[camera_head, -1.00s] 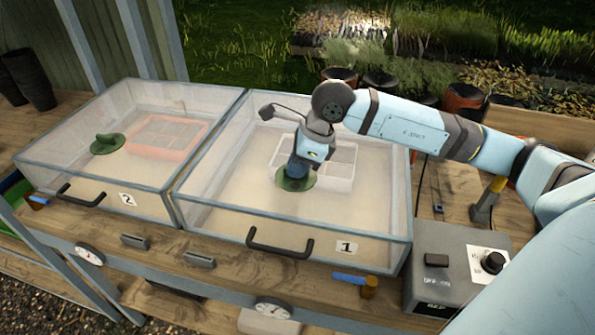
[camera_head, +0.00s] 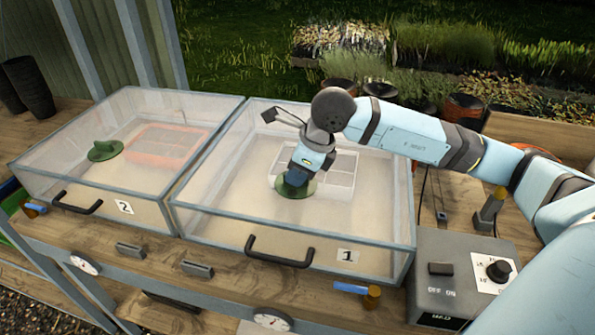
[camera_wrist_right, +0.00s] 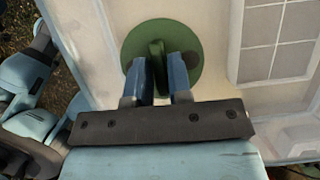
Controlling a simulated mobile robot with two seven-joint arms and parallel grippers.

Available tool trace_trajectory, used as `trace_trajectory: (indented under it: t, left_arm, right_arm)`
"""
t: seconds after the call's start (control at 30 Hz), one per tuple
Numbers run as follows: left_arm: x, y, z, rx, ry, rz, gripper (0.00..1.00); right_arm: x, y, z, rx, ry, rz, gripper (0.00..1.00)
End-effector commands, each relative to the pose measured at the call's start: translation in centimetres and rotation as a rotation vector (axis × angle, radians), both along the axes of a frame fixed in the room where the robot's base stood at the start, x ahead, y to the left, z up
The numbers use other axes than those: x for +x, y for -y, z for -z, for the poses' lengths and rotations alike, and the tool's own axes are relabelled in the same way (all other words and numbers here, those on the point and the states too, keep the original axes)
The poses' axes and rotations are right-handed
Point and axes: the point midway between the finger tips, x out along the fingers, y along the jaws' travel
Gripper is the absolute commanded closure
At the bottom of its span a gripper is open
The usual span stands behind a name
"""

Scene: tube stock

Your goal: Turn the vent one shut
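Vent one is a green disc (camera_head: 307,190) with a raised upright fin (camera_wrist_right: 157,52), set in the clear lid of the box labelled 1 (camera_head: 240,130). My right gripper (camera_head: 294,179) reaches down over it from above. In the right wrist view its two blue fingers (camera_wrist_right: 160,78) flank the fin closely, one on each side, and appear closed on it. A darker patch (camera_wrist_right: 188,58) shows on the disc at the right of the fin. Whether the vent is open or shut is not clear. My left gripper is out of view.
The box labelled 2 (camera_head: 60,145) stands at the left with a similar green vent (camera_head: 105,150). Black handles (camera_head: 280,252) stick out from the box fronts. A grey control box (camera_head: 440,300) with a knob is at the front right. Plant pots (camera_head: 465,107) stand behind.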

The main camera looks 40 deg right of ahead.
Motion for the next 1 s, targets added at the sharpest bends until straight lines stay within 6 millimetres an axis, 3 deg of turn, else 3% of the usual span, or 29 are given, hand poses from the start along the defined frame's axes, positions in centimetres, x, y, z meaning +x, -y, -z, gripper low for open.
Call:
trace_trajectory:
  t: [0.03, 0.07, 0.47, 1.0]
  left_arm:
    - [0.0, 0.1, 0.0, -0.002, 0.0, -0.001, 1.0]
    - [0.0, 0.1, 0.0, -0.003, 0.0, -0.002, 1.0]
    - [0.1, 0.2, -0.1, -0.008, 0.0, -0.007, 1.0]
    - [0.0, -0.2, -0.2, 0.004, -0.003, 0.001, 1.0]
  right_arm:
    - [0.0, 0.0, 0.0, 0.0, 0.0, 0.0, 0.69]
    - [0.0, 0.0, 0.0, 0.0, 0.0, 0.0, 0.62]
    - [-0.2, 0.3, -0.9, 0.0, 0.003, 0.0, 0.62]
    - [-3.4, 2.9, -11.0, -0.001, 0.004, -0.001, 0.62]
